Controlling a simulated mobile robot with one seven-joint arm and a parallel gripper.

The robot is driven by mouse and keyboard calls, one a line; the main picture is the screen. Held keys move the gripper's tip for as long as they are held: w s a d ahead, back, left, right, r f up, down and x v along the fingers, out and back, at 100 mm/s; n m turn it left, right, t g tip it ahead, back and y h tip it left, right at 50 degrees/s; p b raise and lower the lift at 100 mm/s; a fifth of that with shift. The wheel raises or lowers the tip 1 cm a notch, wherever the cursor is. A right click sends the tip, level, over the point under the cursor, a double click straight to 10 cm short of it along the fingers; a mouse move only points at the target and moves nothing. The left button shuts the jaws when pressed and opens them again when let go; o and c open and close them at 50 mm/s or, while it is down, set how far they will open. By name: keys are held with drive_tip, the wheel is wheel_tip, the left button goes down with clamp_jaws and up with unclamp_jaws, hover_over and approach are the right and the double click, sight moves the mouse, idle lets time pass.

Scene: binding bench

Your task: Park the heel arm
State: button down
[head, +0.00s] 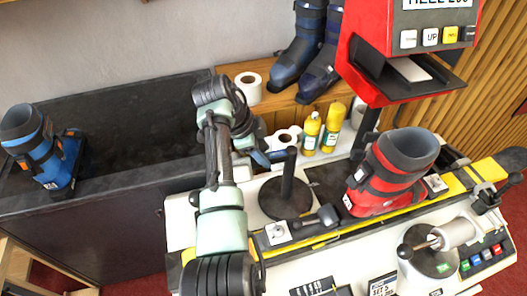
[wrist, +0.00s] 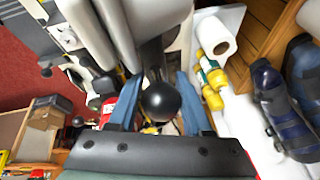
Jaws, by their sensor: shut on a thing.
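A black upright post (head: 287,178) rises from a round black base on the white bench. I take it to be the heel arm, though no label shows. My gripper (head: 279,156), with blue fingers, is at the post's top. In the wrist view a round black knob (wrist: 161,101) sits between the blue fingers of my gripper (wrist: 158,108), which is shut on it. Finger contact is partly hidden. A red ski boot (head: 390,172) stands to the right on a black and yellow ski (head: 455,186). A short black lever (head: 318,217) lies in front of the post.
A red machine (head: 368,60) with buttons hangs above the boot. Yellow bottles (head: 311,131) and white rolls (head: 249,87) stand behind the post. Dark blue boots (head: 305,50) are on the shelf. A blue boot (head: 42,150) stands far left on the dark counter.

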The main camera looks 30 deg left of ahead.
drive_tip(key=c, duration=0.5)
unclamp_jaws()
drive_tip(key=shift+w+a+r, duration=0.2)
drive_tip(key=shift+a+r, duration=0.05)
drive_tip(key=shift+o, duration=0.6)
drive_tip(key=shift+f, duration=0.1)
drive_tip(key=shift+s, duration=0.1)
drive_tip(key=v, duration=1.3)
drive_tip(key=shift+d, duration=0.15)
